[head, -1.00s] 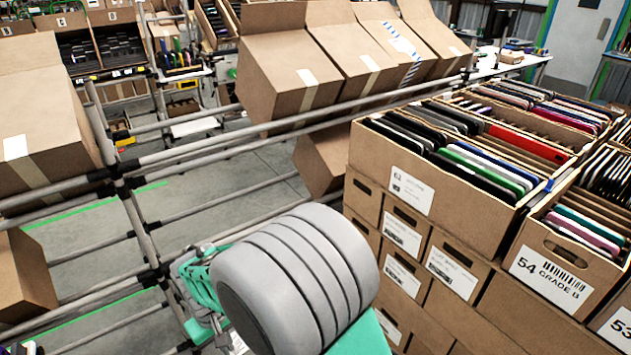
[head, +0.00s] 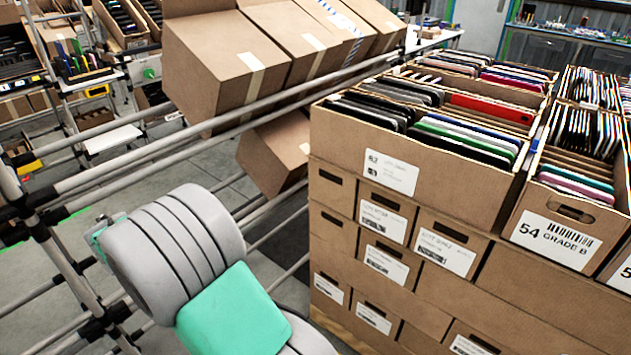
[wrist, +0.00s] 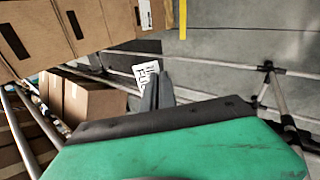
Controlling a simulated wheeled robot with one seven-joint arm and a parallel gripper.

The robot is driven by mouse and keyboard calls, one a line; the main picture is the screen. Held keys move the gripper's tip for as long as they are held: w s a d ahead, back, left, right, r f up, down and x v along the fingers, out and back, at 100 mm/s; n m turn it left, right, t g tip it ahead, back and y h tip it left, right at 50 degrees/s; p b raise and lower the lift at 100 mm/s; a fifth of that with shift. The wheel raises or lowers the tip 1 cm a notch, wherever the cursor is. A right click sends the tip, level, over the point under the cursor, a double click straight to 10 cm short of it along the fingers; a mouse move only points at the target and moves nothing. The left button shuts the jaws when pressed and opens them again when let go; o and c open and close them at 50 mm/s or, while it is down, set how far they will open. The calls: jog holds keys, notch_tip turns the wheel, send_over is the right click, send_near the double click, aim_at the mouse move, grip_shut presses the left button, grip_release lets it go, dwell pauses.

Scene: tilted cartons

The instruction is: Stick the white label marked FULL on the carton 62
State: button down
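My gripper (wrist: 158,92) shows in the wrist view with its dark fingers close together, shut on the white label (wrist: 146,74). The letters on it are partly readable as FULL, and its lower right part is hidden by the fingers. In the head view my arm hides the gripper. An open carton (head: 450,175) full of thin upright devices sits on top of the stack in the head view. Its white tag seems to read 62, though it is small. The gripper is apart from any carton, with floor behind the label in the wrist view.
The carton marked 54 (head: 570,210) stands right of it, also full. Closed cartons with hand holes (head: 385,215) are stacked below. Tilted cartons (head: 220,70) lie on a pipe rack (head: 130,165) at the left. Grey floor shows between rack and stack.

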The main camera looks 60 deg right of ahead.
jog(key=s+d+r+h+b, duration=0.1)
jog(key=d+h, duration=0.1)
jog(key=d, duration=0.4)
jog(key=s+d+r+h+b, duration=0.2)
jog(key=d, duration=0.4)
jog(key=m+g+h+b, duration=0.2)
jog(key=g+h+b, duration=0.1)
jog(key=h+b, duration=0.35)
send_near(352, 152)
jog(key=shift+h, duration=0.35)
jog(key=shift+s+d+f+p, duration=0.15)
jog(key=shift+d+p, duration=0.1)
jog(key=shift+d, duration=0.7)
jog(key=shift+s+d+f+p, duration=0.15)
jog(key=shift+d+p, duration=0.1)
jog(key=shift+d, duration=0.7)
jog(key=shift+s+d+f+p, duration=0.15)
jog(key=shift+d+p, duration=0.1)
jog(key=shift+d, duration=0.7)
jog(key=shift+d+r, duration=0.1)
jog(key=shift+d, duration=0.05)
jog(key=c, duration=1.9)
grip_release()
jog(key=shift+c, duration=0.2)
jog(key=o, duration=0.3)
jog(key=shift+o, duration=0.2)
